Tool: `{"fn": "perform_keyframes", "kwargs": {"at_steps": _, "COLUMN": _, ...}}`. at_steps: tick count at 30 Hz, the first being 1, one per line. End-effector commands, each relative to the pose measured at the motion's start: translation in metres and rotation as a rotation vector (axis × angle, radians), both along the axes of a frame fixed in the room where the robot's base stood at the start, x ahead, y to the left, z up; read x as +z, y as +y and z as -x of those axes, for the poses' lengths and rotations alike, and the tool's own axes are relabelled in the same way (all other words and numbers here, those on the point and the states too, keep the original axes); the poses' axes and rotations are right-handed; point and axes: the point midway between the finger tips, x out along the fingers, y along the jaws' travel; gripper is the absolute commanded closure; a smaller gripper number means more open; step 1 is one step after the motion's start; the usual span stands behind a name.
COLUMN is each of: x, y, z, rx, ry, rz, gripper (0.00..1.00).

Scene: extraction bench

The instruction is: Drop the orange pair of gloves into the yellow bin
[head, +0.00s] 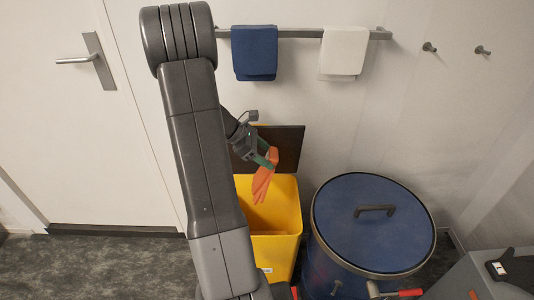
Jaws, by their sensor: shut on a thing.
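The orange pair of gloves (263,186) hangs down from my gripper (268,158), which is shut on its upper end. The gloves show in front of and above the opening of the yellow bin (285,246). The bin stands on the floor with its dark lid (290,143) raised at the back. My arm hides the left part of the bin. The bottom of the bin's inside cannot be seen.
A blue drum (340,225) with a closed lid and handle stands right of the bin. A rail (300,33) on the wall holds a blue towel (254,52) and a white towel (343,52). A grey bench corner (465,285) is at lower right. A door (95,140) is at left.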

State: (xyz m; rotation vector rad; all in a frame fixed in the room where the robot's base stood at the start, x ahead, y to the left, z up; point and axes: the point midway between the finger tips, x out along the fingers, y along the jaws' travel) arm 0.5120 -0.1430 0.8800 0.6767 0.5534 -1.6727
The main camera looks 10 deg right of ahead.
Motion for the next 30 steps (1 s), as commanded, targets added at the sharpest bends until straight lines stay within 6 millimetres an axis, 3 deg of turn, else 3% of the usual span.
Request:
{"fn": "perform_keyframes", "kwargs": {"at_steps": 5, "x": 0.003, "y": 0.0, "z": 0.0, "rx": -0.001, "ry": 0.0, "rz": -0.005, "gripper": 0.61}}
{"fn": "perform_keyframes", "kwargs": {"at_steps": 30, "x": -0.094, "y": 0.0, "z": 0.0, "rx": -0.001, "ry": 0.0, "rz": -0.005, "gripper": 0.61}}
